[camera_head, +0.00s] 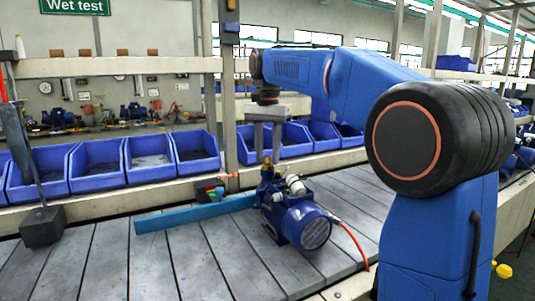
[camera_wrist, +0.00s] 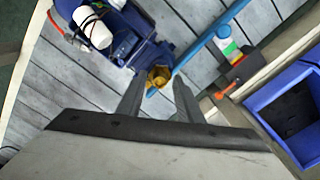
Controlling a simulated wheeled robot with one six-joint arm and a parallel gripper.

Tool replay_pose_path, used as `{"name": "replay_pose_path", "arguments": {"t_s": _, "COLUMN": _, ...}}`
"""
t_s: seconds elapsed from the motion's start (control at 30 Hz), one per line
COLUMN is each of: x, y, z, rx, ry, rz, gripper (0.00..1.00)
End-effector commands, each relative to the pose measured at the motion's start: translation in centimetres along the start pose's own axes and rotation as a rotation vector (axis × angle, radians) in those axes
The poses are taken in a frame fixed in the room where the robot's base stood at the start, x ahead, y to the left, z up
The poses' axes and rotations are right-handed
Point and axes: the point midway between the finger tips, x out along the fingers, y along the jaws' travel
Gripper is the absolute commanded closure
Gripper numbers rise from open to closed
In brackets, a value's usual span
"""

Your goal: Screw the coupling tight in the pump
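The blue pump (camera_head: 300,218) rests on the slatted bench. A brass coupling (camera_head: 266,173) stands upright on the pump's left end. My gripper (camera_head: 267,158) points straight down over the coupling, its fingertips around or just above the coupling's top. In the wrist view, my gripper (camera_wrist: 159,80) has its two fingers apart, with the brass coupling (camera_wrist: 158,77) showing between and beyond the tips. Gaps show on both sides, so nothing appears gripped. The pump (camera_wrist: 112,32) shows at the upper left there. How deep the coupling sits in the pump cannot be told.
A blue bar (camera_head: 185,215) lies on the bench left of the pump. Blue bins (camera_head: 97,166) line the back ledge. A red hose (camera_head: 353,240) runs right from the pump. The left bench is mostly clear.

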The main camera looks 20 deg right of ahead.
Motion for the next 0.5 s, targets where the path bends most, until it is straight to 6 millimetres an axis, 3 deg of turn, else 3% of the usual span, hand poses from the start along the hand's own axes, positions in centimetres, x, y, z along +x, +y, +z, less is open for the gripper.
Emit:
{"name": "replay_pose_path", "arguments": {"t_s": 0.23, "x": 0.00, "y": 0.00, "z": 0.00, "rx": 0.002, "ry": 0.000, "rz": 0.000, "gripper": 0.67}}
{"name": "replay_pose_path", "arguments": {"t_s": 0.27, "x": 0.00, "y": 0.00, "z": 0.00, "rx": 0.002, "ry": 0.000, "rz": 0.000, "gripper": 0.69}}
{"name": "replay_pose_path", "arguments": {"t_s": 0.4, "x": 0.00, "y": 0.00, "z": 0.00, "rx": 0.002, "ry": 0.000, "rz": 0.000, "gripper": 1.00}}
{"name": "replay_pose_path", "arguments": {"t_s": 0.5, "x": 0.00, "y": 0.00, "z": 0.00, "rx": 0.003, "ry": 0.000, "rz": 0.000, "gripper": 1.00}}
